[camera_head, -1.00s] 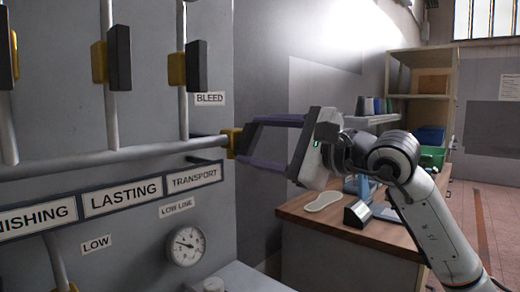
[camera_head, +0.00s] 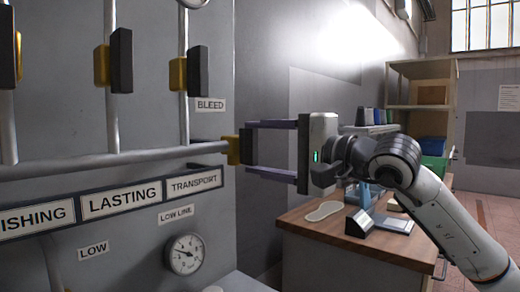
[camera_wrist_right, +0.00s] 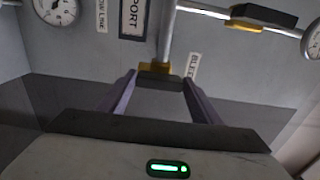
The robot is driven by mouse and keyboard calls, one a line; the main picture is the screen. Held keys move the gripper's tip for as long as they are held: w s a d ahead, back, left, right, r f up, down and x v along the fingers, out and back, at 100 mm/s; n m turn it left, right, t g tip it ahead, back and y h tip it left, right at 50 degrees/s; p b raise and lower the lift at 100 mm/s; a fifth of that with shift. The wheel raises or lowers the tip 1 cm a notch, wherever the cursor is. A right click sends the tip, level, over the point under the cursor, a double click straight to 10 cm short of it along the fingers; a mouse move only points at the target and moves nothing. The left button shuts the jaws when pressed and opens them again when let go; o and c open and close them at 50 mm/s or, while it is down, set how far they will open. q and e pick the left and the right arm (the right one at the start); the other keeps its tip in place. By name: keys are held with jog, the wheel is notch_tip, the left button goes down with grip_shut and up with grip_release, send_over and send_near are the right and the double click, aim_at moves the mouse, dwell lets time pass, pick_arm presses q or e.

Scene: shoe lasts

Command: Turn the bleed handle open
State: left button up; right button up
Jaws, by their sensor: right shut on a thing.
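The bleed handle (camera_head: 247,146) is a dark bar on a yellow valve body (camera_head: 233,146) at the right end of the horizontal pipe, below the BLEED label (camera_head: 210,105). It stands about upright in the head view. My right gripper (camera_head: 249,147) reaches it from the right, its two purple-grey fingers shut on the bar's upper and lower ends. The right wrist view shows the handle (camera_wrist_right: 160,82) between the fingertips, with the yellow body behind it. Where the fingertips touch the bar is small and partly hidden. My left gripper is not in view.
Other dark handles on yellow valves (camera_head: 197,74) sit on vertical pipes at the left. A gauge (camera_head: 186,254) is below the TRANSPORT label (camera_head: 195,182). A wooden-topped workbench (camera_head: 300,225) and a shelf unit (camera_head: 420,70) stand at the right.

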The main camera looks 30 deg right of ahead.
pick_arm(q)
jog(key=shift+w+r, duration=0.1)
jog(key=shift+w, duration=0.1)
pick_arm(e)
jog(key=shift+f, duration=0.1)
jog(key=o, duration=1.1)
jog(key=shift+c, duration=0.2)
jog(key=shift+s+d, duration=0.15)
jog(key=shift+s, duration=0.1)
pick_arm(q)
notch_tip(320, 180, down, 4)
jog(key=b, duration=0.5)
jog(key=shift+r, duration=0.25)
pick_arm(e)
jog(key=v, duration=0.9)
jog(key=shift+s, duration=0.4)
jog(key=shift+d, duration=0.1)
